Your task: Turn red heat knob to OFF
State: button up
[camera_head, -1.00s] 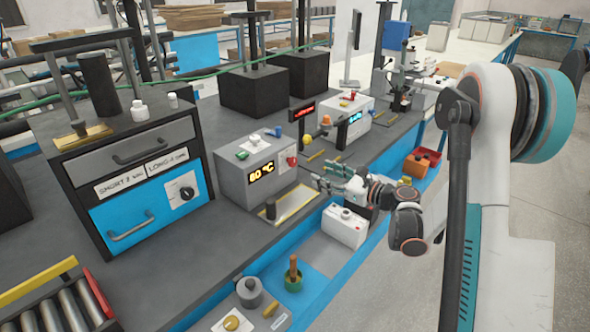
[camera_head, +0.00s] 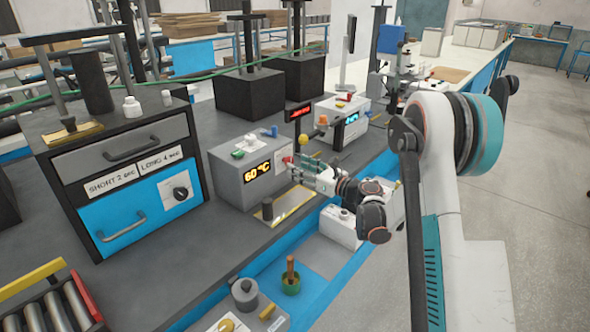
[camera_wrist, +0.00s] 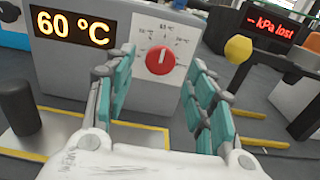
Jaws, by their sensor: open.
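The red heat knob (camera_wrist: 160,60) is on the front of a grey heater box (camera_wrist: 90,72), with small printed marks around it. Its white pointer line looks close to straight up. The box's display (camera_wrist: 70,28) reads 60 °C in yellow. My gripper (camera_wrist: 163,68) is open, with a teal-padded finger on each side of the knob in the wrist view. Whether the pads touch the knob, I cannot tell. In the head view my gripper (camera_head: 291,167) is right at the box's front, and the knob (camera_head: 286,159) is partly hidden by the fingers.
A black cylinder (camera_wrist: 16,108) stands on a yellow-edged plate before the box. To the right are a yellow knob (camera_wrist: 238,49) and a red-lettered display (camera_wrist: 270,27). A blue-fronted drawer cabinet (camera_head: 130,215) stands left. Open bench lies between the cabinet and the box.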

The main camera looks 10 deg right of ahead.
aim_at(287, 161)
jog(key=shift+x, duration=1.4)
jog(key=shift+c, duration=0.2)
jog(key=c, duration=1)
